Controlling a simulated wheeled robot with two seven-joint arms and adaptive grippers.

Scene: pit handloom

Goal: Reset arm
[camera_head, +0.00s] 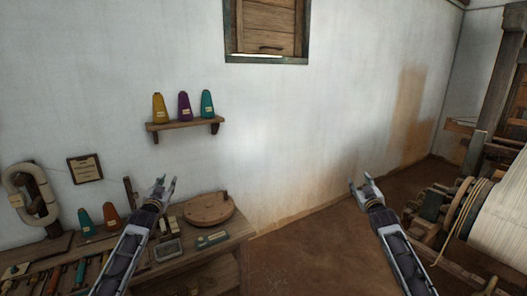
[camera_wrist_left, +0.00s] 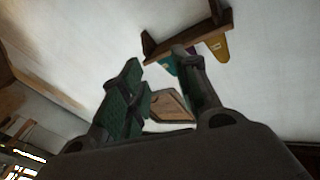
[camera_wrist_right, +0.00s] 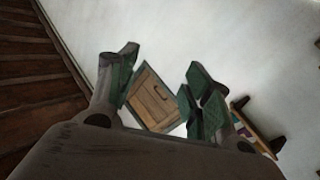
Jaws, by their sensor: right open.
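My left gripper (camera_head: 167,182) is raised in front of the white wall, above the workbench (camera_head: 232,240) in the head view. Its fingers stand apart with nothing between them, as the left wrist view (camera_wrist_left: 160,68) also shows. My right gripper (camera_head: 361,181) is raised at about the same height, over the open floor and left of the loom (camera_head: 500,215). It is open and empty, and the right wrist view (camera_wrist_right: 162,62) shows its fingers spread with the wooden shutter (camera_wrist_right: 152,100) far behind them. Neither gripper touches anything.
A wall shelf (camera_head: 185,124) holds yellow, purple and teal cones. The bench carries a round wooden lidded piece (camera_head: 208,209), a teal cone (camera_head: 86,222), an orange cone (camera_head: 112,217) and several tools. The brown floor (camera_head: 320,245) between bench and loom is clear.

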